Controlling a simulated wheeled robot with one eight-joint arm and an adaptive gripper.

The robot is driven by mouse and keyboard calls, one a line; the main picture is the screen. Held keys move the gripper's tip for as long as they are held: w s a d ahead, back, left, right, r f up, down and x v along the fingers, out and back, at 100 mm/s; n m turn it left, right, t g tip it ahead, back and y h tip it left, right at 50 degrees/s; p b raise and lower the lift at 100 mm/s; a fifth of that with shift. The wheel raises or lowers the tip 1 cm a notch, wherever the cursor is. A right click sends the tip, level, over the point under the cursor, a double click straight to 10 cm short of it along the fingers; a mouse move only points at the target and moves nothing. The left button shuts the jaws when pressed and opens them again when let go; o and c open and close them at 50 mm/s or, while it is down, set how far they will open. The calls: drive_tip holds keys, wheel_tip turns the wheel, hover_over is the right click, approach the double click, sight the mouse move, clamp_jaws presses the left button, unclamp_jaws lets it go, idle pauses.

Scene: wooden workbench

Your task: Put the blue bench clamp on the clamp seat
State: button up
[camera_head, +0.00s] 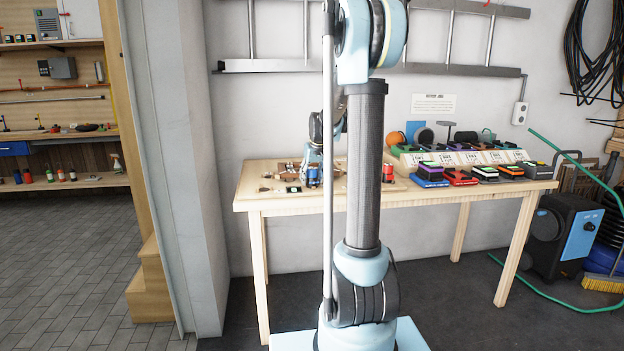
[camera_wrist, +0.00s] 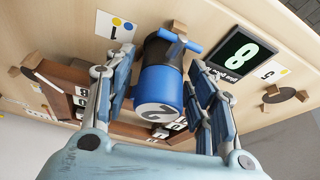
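The blue bench clamp (camera_wrist: 160,84) is a blue and black cylinder with a blue cross bar at its far end and a white disc marked 2 at its near end. In the wrist view it lies between the two jointed fingers of my gripper (camera_wrist: 160,88). Both fingers are very close to its sides; I cannot tell if they press on it. In the head view the blue clamp (camera_head: 313,176) shows at the left part of the bench, under my gripper. Which fixture is the clamp seat is not clear to me.
The wooden workbench (camera_head: 285,204) holds a dark panel showing 8 (camera_wrist: 238,54), a round dark fixture (camera_wrist: 285,96) and a brown numbered rack (camera_wrist: 62,76). A red and blue item (camera_head: 388,173) stands to the right of the clamp. Several colored blocks (camera_head: 463,177) fill the right side.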

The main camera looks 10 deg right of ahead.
drive_tip(key=shift+r, duration=0.1)
drive_tip(key=a+v, duration=0.1)
drive_tip(key=v, duration=1.1)
drive_tip(key=s+f+m+g, duration=0.1)
drive_tip(key=s+f, duration=0.3)
drive_tip(key=s, duration=0.8)
drive_tip(key=s+f, duration=0.4)
drive_tip(key=s, duration=0.7)
drive_tip(key=s+f+m+g, duration=0.1)
drive_tip(key=s+f, duration=1.2)
drive_tip(key=s, duration=0.4)
drive_tip(key=shift+d+h, duration=0.3)
drive_tip(key=shift+h, duration=0.1)
